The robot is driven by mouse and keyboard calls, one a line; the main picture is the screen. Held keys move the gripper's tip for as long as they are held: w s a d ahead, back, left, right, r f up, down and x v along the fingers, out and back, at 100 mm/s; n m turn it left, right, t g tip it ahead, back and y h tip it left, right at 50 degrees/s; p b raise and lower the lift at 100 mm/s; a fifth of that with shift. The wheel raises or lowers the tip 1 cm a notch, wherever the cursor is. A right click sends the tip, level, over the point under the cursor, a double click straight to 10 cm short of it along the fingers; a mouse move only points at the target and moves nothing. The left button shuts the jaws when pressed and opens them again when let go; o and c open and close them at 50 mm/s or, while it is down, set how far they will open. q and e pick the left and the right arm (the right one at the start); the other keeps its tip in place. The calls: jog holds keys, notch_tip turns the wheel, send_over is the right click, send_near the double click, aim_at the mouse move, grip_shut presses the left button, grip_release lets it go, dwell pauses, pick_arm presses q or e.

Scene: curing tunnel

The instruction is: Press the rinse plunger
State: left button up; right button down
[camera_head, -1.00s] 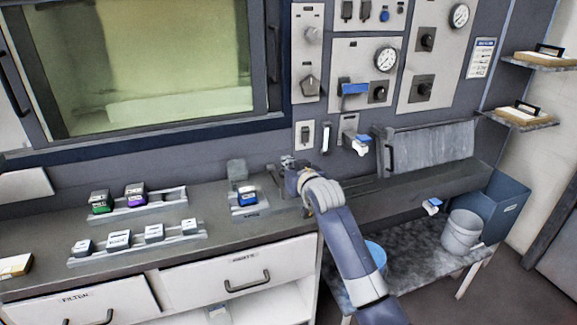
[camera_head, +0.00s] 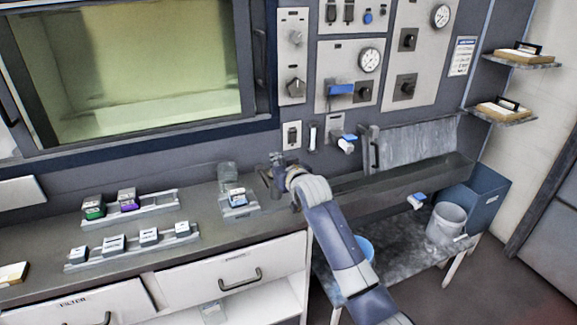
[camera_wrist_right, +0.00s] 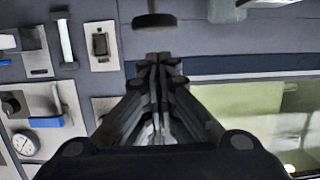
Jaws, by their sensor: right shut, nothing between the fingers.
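My right gripper (camera_head: 275,172) is low over the back of the counter, right of the small grey stand. In the right wrist view my right gripper (camera_wrist_right: 157,62) is shut, with nothing between its fingers. Just beyond its fingertips in that view is a dark round knob on a short stem (camera_wrist_right: 154,20), which looks like the plunger. A narrow gap shows between tips and knob in the picture; I cannot tell the true distance. In the head view the gripper and arm hide the knob, or it is too small to make out. My left gripper is not in view.
A small grey stand (camera_head: 238,207) holds a cartridge left of my gripper. Racks of small blocks (camera_head: 130,245) lie further left. A grey trough (camera_head: 400,185) runs to the right. The wall panel above carries gauges (camera_head: 369,60), knobs and a blue lever (camera_head: 341,89).

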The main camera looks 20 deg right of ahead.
jog(key=b+v, duration=0.1)
jog(key=v, duration=0.8)
jog(key=shift+s, duration=0.4)
dwell(0.4)
notch_tip(320, 180, up, 3)
jog(key=p, duration=0.6)
jog(key=shift+s+d+f, duration=0.15)
jog(key=shift+d+f, duration=0.05)
jog(key=shift+f, duration=0.05)
